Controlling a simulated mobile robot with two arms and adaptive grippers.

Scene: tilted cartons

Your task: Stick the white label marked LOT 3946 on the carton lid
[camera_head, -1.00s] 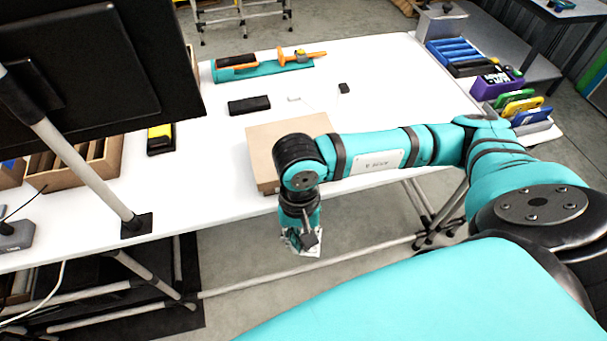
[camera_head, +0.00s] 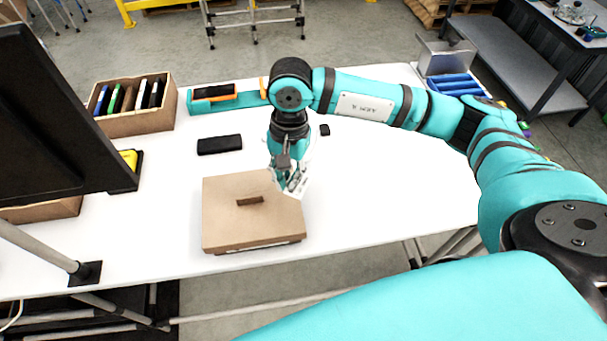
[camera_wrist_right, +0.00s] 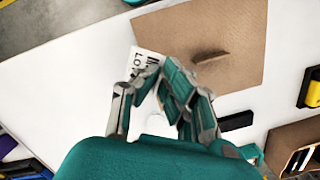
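The brown carton (camera_head: 228,222) rests on the white table, and its lid has a short dark brown strip or slot (camera_head: 250,201) near the middle. A dark gap shows under its front edge. My right gripper (camera_head: 290,186) is over the carton's far right corner. In the wrist view my right gripper (camera_wrist_right: 152,84) is shut on the white label (camera_wrist_right: 147,62), whose lettering begins "LO"; the rest is partly hidden by the fingers. The label's edge is near the edge of the carton lid (camera_wrist_right: 170,35); I cannot tell whether they touch. My left gripper is not in view.
A black case (camera_head: 219,145) and a small black item (camera_head: 325,129) lie behind the carton. A teal tray (camera_head: 225,105) and a box of folders (camera_head: 135,122) stand at the back. A dark monitor (camera_head: 50,110) blocks the left side. The table right of the carton (camera_head: 390,190) is clear.

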